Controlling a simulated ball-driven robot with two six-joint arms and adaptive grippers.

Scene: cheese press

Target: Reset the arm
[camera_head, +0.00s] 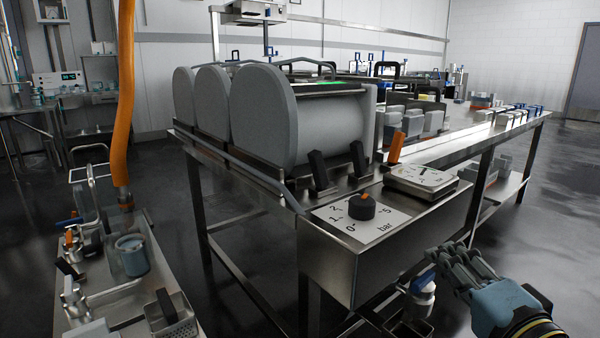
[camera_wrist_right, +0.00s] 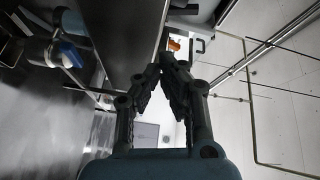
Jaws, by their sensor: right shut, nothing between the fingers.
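My right gripper (camera_head: 452,262) is at the lower right of the head view, in front of the cheese press bench and apart from it. Its fingers meet at the tips in the right wrist view (camera_wrist_right: 168,60), with nothing between them. The cheese press (camera_head: 300,120) has several rounded grey sections on a steel bench (camera_head: 330,262). A black pressure knob (camera_head: 362,206) with an orange mark sits on a white dial plate marked in bar. Black levers (camera_head: 318,168) and an orange-handled lever (camera_head: 396,147) stand near it. My left gripper is not in view.
A blue-handled valve (camera_head: 422,284) is just left of my right gripper. The dark floor at right is clear.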

